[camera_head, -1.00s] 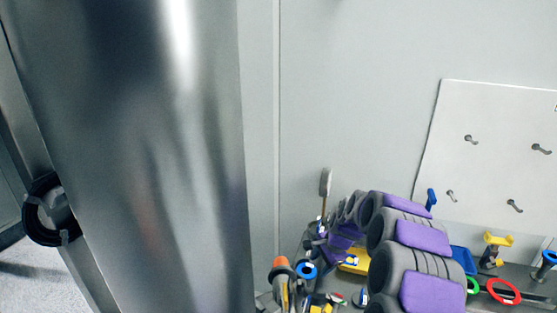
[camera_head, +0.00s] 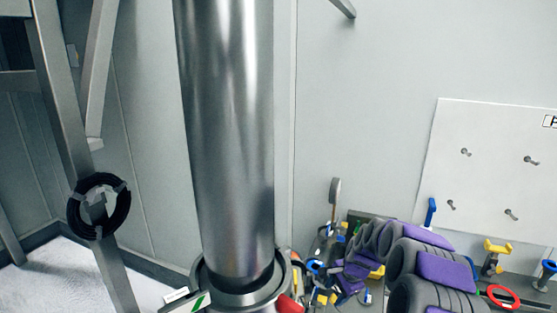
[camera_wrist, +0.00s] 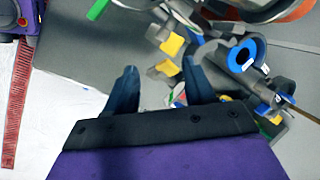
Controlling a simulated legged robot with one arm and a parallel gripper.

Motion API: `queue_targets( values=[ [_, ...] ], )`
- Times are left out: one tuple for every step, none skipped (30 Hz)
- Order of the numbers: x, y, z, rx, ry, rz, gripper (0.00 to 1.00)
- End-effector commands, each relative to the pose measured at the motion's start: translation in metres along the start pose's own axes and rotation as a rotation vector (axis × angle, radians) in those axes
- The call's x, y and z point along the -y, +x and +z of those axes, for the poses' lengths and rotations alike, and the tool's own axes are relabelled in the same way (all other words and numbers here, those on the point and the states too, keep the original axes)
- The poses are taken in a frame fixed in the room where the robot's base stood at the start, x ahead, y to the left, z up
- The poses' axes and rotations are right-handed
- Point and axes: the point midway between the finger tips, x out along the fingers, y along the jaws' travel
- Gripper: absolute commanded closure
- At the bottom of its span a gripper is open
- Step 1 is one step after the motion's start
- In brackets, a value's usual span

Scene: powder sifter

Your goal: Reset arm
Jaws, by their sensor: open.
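My gripper (camera_wrist: 160,72) shows in the wrist view with its two dark fingers apart and nothing between them. Its purple and black mount fills the bottom of that view. Small blue, yellow and grey fittings lie beyond the fingers, among them a blue ring (camera_wrist: 245,56). In the head view my arm (camera_head: 445,268), grey with purple panels, reaches from the lower right toward the middle. Its far end is crowded by small coloured parts, and I cannot make out the fingers there.
A large metal pipe (camera_head: 232,130) stands upright left of my arm in the head view. A black coil (camera_head: 99,206) hangs on a metal frame post. A white board with pegs (camera_head: 490,165) is on the wall at right. A red valve ring (camera_head: 500,296) lies at lower right.

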Motion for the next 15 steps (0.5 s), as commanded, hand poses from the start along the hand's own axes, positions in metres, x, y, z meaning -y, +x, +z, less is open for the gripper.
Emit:
queue_targets(
  values=[
    [-0.001,-0.003,0.004,0.002,-0.012,0.001,0.46],
    [-0.002,-0.005,0.006,0.004,-0.022,0.002,0.46],
    [-0.002,-0.007,0.009,0.006,-0.033,0.003,0.46],
    [-0.003,-0.009,0.011,0.008,-0.042,0.006,0.46],
    [-0.004,-0.010,0.014,0.011,-0.051,0.008,0.46],
    [-0.005,-0.011,0.017,0.013,-0.063,0.011,0.46],
    [-0.006,-0.013,0.020,0.016,-0.074,0.014,0.46],
    [-0.008,-0.015,0.023,0.018,-0.084,0.016,0.46],
    [-0.011,-0.018,0.027,0.022,-0.098,0.020,0.46],
    [-0.013,-0.020,0.031,0.024,-0.111,0.023,0.46],
    [-0.015,-0.023,0.035,0.027,-0.123,0.025,0.46],
    [-0.018,-0.027,0.040,0.029,-0.142,0.027,0.46],
    [-0.019,-0.030,0.043,0.031,-0.155,0.029,0.46],
    [-0.021,-0.032,0.047,0.033,-0.171,0.032,0.46],
    [-0.024,-0.035,0.052,0.036,-0.191,0.037,0.46]
  ],
)
